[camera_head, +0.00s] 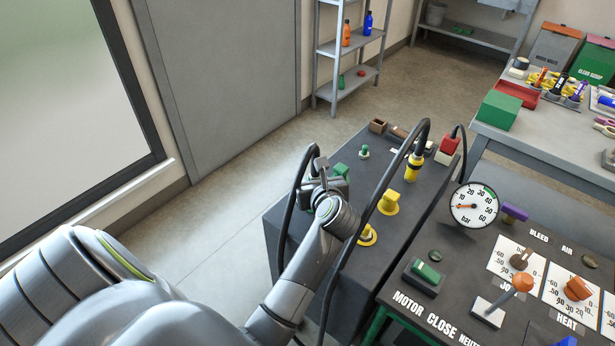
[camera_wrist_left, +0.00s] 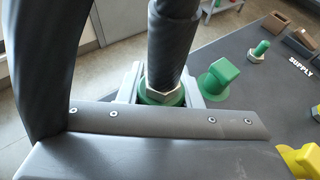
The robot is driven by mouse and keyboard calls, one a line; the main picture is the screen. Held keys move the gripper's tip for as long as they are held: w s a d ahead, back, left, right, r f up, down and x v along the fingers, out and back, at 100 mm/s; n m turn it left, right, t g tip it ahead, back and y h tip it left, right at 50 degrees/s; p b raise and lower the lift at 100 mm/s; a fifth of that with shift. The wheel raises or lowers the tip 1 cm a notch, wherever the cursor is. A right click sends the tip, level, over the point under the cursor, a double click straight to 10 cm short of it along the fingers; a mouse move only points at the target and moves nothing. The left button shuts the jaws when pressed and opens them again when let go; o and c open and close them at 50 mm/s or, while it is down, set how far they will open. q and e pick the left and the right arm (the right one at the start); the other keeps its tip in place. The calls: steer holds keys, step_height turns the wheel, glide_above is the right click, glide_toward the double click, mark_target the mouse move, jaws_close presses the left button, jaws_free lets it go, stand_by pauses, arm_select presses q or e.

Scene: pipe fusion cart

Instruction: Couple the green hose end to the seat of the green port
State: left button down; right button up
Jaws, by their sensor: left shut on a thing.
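My left gripper (camera_head: 325,186) is over the far left part of the dark cart top, shut on the green hose end. In the left wrist view the hose end (camera_wrist_left: 162,92) shows a green collar and pale hex nut between the grey fingers, with a thick black hose (camera_wrist_left: 172,40) rising from it. A green angled fitting (camera_wrist_left: 221,78) stands just right of the fingers; it also shows in the head view (camera_head: 341,170). The seat of the green port cannot be made out; the gripper hides what lies under the hose end, so I cannot tell whether they touch.
A green stud (camera_head: 364,152) stands farther back by the SUPPLY label. Yellow fittings (camera_head: 389,203) and a yellow hose end (camera_head: 413,167) are to the right. Black hoses arch over the cart beside my arm. A gauge (camera_head: 474,205) and control panel lie at right.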

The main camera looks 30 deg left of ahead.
arm_select(q)
steer(key=shift+f+b, duration=0.4)
steer(key=shift+f, duration=0.2)
steer(key=c, duration=0.9)
jaws_free()
steer(key=shift+c, duration=0.2)
